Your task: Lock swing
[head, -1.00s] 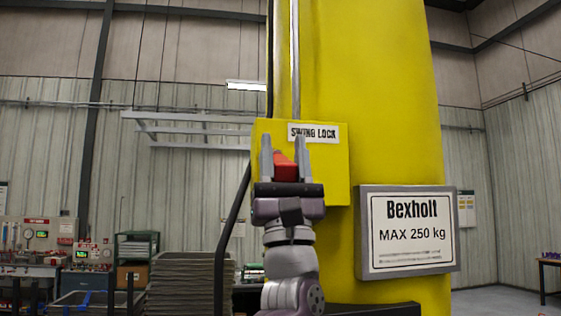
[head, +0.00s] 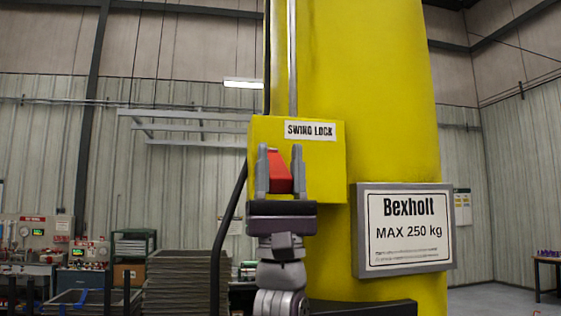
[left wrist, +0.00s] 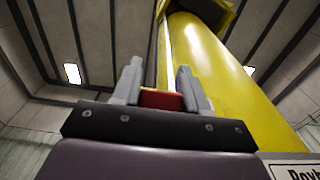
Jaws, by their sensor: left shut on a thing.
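The swing lock's red handle (head: 279,172) shows on the yellow box labelled SWING LOCK (head: 325,160), which is fixed to the yellow column (head: 370,90). My left gripper (head: 280,172) has its two grey fingers on either side of the red handle, shut on it. In the left wrist view the red handle (left wrist: 161,99) sits between the fingers of the left gripper (left wrist: 160,92). The gripper hides the handle's lower part and its mounting. My right gripper is not in view.
A framed sign reading Bexholt MAX 250 kg (head: 405,230) sticks out on the column, right of the gripper. A black curved hose (head: 226,225) runs left of the box. Stacked grey sheets (head: 185,283) and benches with equipment (head: 35,262) stand at the left.

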